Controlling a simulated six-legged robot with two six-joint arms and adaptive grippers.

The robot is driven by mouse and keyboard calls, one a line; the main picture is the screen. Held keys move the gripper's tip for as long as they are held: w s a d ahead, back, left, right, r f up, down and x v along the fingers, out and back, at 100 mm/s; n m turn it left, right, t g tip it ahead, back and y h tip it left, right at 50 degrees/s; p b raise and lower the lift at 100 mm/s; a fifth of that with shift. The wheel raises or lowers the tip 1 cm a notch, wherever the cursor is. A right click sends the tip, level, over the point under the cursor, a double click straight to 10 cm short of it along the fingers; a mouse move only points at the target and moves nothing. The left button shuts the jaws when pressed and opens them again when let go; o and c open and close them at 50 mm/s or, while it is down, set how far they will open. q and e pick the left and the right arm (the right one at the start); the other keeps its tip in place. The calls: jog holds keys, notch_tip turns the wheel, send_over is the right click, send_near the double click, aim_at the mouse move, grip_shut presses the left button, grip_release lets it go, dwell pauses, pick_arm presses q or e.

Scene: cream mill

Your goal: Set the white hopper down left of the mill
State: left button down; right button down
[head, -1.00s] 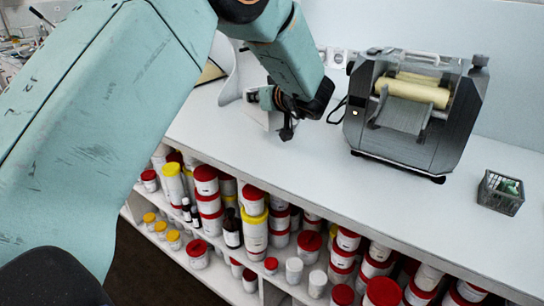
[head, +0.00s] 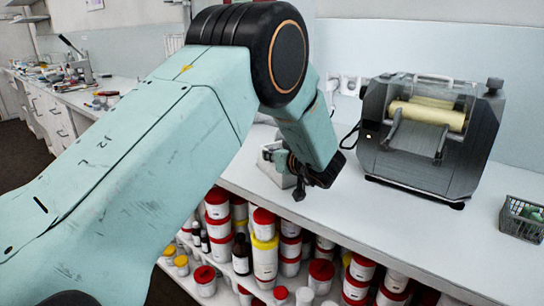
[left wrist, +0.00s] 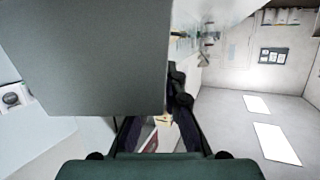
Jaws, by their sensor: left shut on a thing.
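The mill (head: 432,138) is a dark grey machine with cream rollers, standing on the white bench at the right of the head view. My left gripper (head: 299,186) is over the bench, left of the mill and apart from it. It is shut on the white hopper (head: 276,160), which is mostly hidden behind the gripper and arm. In the left wrist view, the hopper's large plain side (left wrist: 90,60) looks grey and fills the upper left, above the fingers (left wrist: 160,135). I cannot tell whether the hopper touches the bench. My right gripper is not in view.
A small dark basket (head: 522,218) stands on the bench (head: 400,222) right of the mill. Wall sockets (head: 342,84) and a black cable are behind. Several tubs with red or yellow lids fill the shelf below. The bench in front of the mill is clear.

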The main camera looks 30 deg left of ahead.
pick_arm(q)
jog(key=shift+w+a, duration=0.15)
jog(key=shift+a, duration=0.05)
jog(key=c, duration=1.8)
grip_release()
jog(key=shift+a+f, duration=0.1)
jog(key=shift+f, duration=0.05)
jog(key=o, duration=0.3)
jog(key=shift+s+d+r, duration=0.3)
jog(key=shift+o, duration=0.2)
jog(key=shift+w+a+f, duration=0.15)
jog(key=shift+w+f, duration=0.05)
jog(key=p+v, duration=0.9)
jog(key=v, duration=0.3)
jog(key=shift+s+r, duration=0.1)
